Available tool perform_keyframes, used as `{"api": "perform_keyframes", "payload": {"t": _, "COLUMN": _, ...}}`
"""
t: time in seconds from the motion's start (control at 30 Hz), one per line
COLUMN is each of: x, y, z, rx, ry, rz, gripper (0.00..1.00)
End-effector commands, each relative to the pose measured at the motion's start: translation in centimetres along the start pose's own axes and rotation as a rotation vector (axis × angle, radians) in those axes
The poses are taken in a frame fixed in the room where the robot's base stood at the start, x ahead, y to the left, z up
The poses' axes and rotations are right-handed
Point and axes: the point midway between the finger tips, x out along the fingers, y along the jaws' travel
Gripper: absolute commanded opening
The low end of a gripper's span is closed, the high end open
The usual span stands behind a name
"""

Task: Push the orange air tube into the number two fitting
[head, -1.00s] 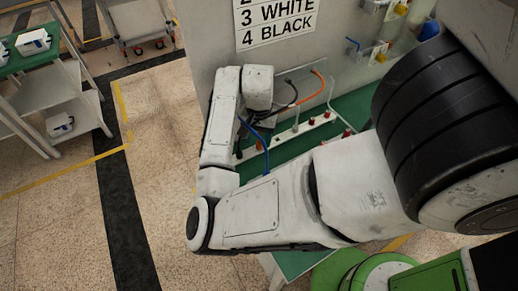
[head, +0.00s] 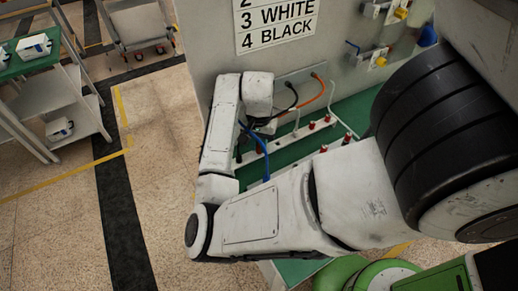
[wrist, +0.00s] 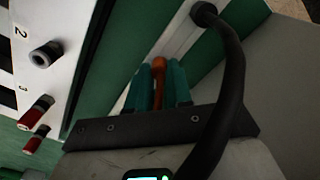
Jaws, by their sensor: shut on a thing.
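My gripper (wrist: 158,82) has teal fingers and is shut on the orange air tube (wrist: 158,68), whose rounded orange end shows between them. In the head view the orange tube (head: 322,90) loops down from the grey panel, and its lower part is hidden behind my wrist. The number two fitting (wrist: 44,54) is a grey collar with a dark mouth, beside the printed 2 on a white strip. It stands left of my fingers in the wrist view, apart from the tube. The number three fitting (wrist: 38,112) below it is red and grey.
A black hose (wrist: 234,70) curves close past the right of my gripper. A blue tube (head: 264,160) hangs near my wrist. White rails with red fittings (head: 312,125) lie on the green bench (head: 360,108). A sign (head: 278,30) hangs behind.

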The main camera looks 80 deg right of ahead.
Motion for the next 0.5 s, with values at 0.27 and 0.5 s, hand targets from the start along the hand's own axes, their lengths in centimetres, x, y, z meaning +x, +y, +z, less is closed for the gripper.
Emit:
{"api": "perform_keyframes", "payload": {"t": 0.27, "x": -0.1, "y": 0.0, "z": 0.0, "rx": 0.000, "ry": 0.001, "rz": 0.000, "gripper": 0.00}}
{"api": "perform_keyframes", "payload": {"t": 0.5, "x": -1.7, "y": 0.0, "z": -0.1, "rx": 0.002, "ry": 0.002, "rz": -0.002, "gripper": 0.00}}
